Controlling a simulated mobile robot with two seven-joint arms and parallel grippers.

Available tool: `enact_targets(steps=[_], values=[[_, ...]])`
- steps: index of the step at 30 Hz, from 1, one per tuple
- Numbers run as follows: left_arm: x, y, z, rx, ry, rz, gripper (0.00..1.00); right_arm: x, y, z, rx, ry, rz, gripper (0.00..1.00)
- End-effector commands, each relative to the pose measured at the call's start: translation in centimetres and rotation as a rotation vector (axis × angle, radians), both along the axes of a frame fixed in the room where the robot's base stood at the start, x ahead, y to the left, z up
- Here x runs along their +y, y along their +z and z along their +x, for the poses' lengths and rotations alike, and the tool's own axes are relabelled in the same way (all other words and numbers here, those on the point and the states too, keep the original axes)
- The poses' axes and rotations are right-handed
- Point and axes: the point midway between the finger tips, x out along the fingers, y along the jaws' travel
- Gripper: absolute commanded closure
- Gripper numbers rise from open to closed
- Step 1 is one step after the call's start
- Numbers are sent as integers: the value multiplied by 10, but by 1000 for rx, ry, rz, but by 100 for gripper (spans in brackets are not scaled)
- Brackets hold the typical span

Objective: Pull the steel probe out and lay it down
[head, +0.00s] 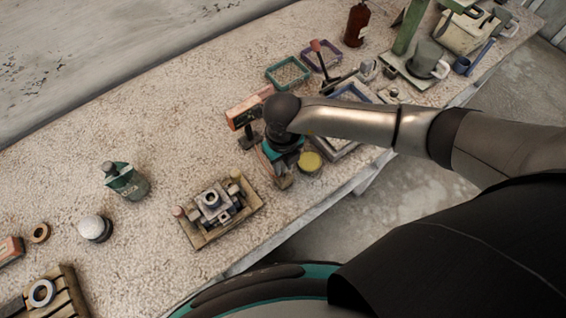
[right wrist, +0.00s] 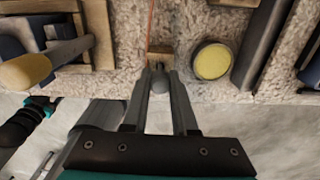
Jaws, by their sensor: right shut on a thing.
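My right gripper (head: 282,170) points down at the bench, and the arm hides most of what it holds in the head view. In the right wrist view its fingers (right wrist: 161,72) are closed on a small grey rounded piece (right wrist: 161,86), which looks like part of the steel probe. The rest of the probe is hidden. A small wooden block (right wrist: 159,52) shows just beyond the fingertips. I cannot tell whether the probe still sits in something. My left gripper is not in view.
A yellow-topped jar (head: 310,162) stands close right of my right gripper; a wooden tray (head: 204,239) of grey parts lies to the left.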

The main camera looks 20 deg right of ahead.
Motion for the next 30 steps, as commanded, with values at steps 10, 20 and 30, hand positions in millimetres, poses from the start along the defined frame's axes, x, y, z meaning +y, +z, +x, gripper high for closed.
enact_targets(steps=[10, 20, 30], values=[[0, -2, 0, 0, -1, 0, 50, 0, -3, 0, 0, 0, 0, 100], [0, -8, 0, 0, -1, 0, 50, 0, -10, 0, 0, 0, 0, 100], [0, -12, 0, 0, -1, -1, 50, 0, -14, 0, 0, 0, 0, 67]])
